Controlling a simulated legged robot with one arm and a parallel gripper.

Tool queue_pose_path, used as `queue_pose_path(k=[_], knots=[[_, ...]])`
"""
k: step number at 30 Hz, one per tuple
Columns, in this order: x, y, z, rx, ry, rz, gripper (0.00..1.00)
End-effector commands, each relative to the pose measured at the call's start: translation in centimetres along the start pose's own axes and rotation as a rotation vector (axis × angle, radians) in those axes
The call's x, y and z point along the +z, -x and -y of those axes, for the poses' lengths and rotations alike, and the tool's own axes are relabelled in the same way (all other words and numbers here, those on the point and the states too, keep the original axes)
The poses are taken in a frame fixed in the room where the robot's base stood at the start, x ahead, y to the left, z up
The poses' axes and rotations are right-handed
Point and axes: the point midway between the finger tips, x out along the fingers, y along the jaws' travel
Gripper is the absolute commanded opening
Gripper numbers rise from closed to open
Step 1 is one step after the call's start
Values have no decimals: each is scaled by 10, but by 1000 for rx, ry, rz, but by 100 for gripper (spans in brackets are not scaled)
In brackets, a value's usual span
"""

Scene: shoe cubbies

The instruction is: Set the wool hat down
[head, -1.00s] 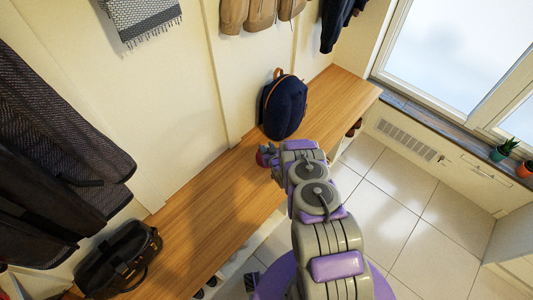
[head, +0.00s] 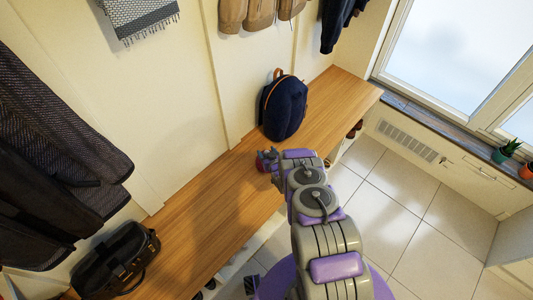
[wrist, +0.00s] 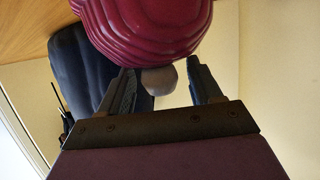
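The wool hat (wrist: 150,25) is dark red and ribbed, with a grey pompom (wrist: 160,80). It fills the top of the wrist view. A gap shows between the pompom and the right finger. The hat's far side is out of frame, so I cannot tell whether it touches the bench.
A dark blue backpack (head: 284,107) stands on the bench behind my gripper, against the wall. A black bag (head: 118,258) sits at the bench's near left end. The bench top between them is clear. Dark coats (head: 60,170) hang at the left.

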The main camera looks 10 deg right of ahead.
Motion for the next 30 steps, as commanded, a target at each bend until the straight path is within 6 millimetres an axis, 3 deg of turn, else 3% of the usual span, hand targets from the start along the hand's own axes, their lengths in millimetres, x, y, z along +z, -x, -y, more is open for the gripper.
queue_pose_path(k=[10,14,30], knots=[[-4,1,0,0,0,0,66],[-3,12,-1,1,1,1,66],[-3,98,-1,2,-1,2,66]])
